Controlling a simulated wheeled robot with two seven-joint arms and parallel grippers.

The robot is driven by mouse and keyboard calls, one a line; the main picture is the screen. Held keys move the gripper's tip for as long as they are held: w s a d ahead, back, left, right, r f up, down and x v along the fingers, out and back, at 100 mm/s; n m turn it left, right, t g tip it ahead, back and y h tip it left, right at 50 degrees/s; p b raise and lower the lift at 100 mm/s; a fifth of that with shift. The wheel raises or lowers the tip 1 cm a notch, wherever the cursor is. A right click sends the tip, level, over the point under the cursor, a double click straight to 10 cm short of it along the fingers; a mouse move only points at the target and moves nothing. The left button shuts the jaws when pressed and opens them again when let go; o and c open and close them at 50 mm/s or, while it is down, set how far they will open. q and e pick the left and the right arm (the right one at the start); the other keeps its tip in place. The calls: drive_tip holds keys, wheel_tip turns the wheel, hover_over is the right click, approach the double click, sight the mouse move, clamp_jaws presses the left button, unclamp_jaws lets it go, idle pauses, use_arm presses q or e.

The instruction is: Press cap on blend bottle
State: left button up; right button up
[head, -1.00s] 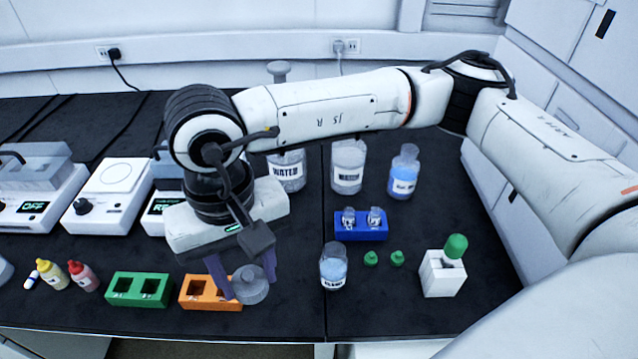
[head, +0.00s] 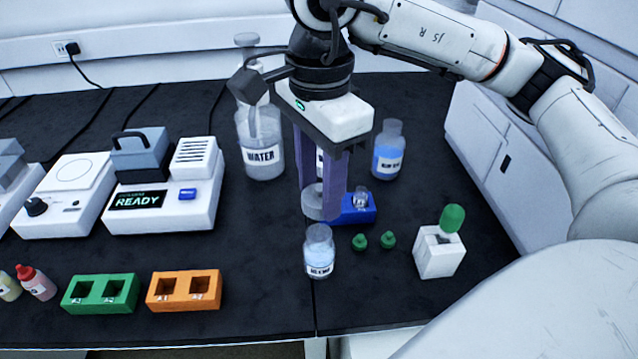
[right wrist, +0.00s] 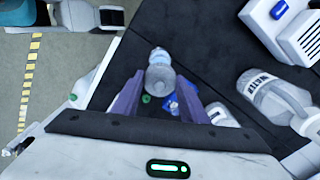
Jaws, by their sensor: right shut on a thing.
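The blend bottle (head: 319,256) is a small clear bottle with pale blue contents and a white label. It stands upright on the black bench, its mouth uncovered. My right gripper (head: 322,203) is shut on the grey round cap (head: 317,205), held between its purple fingers. In the head view the cap appears just above the bottle's mouth and apart from it; the exact alignment is unclear. My left gripper is not in view.
A blue rack (head: 361,215) with a vial stands behind, partly hidden by my gripper. Two green caps (head: 388,240) lie right of the bottle, near a white holder (head: 438,258). An orange rack (head: 184,303) stands to the left. A water bottle (head: 262,158) stands behind.

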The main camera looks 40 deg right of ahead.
wheel_tip(320, 180, down, 4)
drive_tip(key=b, duration=0.3)
drive_tip(key=shift+f, duration=0.25)
drive_tip(key=shift+f+b, duration=0.45)
drive_tip(key=shift+f, duration=0.05)
drive_tip(key=shift+f+b, duration=0.15)
drive_tip(key=shift+b, duration=0.6)
idle(1.7)
idle(0.4)
drive_tip(key=o, duration=1.6)
